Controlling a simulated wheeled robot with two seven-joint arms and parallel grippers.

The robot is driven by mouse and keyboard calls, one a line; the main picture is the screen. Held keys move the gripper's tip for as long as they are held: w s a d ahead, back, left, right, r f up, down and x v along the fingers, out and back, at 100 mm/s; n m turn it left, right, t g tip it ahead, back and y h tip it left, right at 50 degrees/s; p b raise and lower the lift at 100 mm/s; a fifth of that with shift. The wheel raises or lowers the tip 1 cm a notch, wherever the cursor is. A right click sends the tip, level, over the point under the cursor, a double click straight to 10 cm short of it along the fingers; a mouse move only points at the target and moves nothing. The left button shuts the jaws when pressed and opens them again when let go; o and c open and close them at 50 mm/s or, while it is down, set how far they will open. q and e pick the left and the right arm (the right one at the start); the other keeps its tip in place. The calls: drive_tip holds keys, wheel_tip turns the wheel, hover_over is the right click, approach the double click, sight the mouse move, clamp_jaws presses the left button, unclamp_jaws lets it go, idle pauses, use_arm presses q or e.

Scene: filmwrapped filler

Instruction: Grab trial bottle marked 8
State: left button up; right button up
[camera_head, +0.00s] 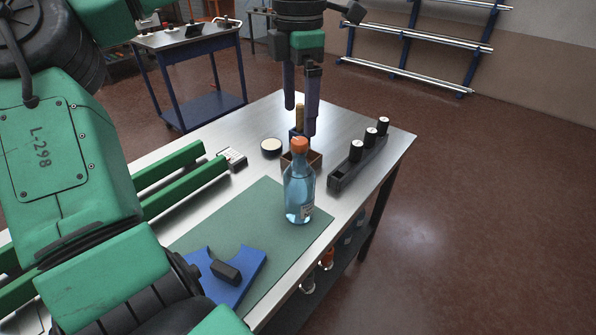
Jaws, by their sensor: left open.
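A clear bluish bottle (299,195) with an orange cap stands upright on the green mat (250,215). A small label shows low on its side, but I cannot read a number on it. My left gripper (300,118) points down behind and above the bottle. Its two dark fingers are apart. My right gripper is not in view.
A brown box (315,160) stands behind the bottle. A round white-topped jar (271,147), green rails (180,180) and a blue notched fixture (232,273) share the table. The mat's front right is clear.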

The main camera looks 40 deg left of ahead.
sight(300, 167)
use_arm(q)
drive_tip(key=f+p, duration=0.1)
drive_tip(key=f, duration=0.8)
drive_tip(key=f+p, duration=0.1)
drive_tip(key=f, duration=0.4)
drive_tip(key=shift+w+a+f+p, duration=0.15)
drive_tip(key=shift+w+a+p, duration=0.1)
drive_tip(key=shift+w+p, duration=0.15)
drive_tip(key=c, duration=1.3)
clamp_jaws()
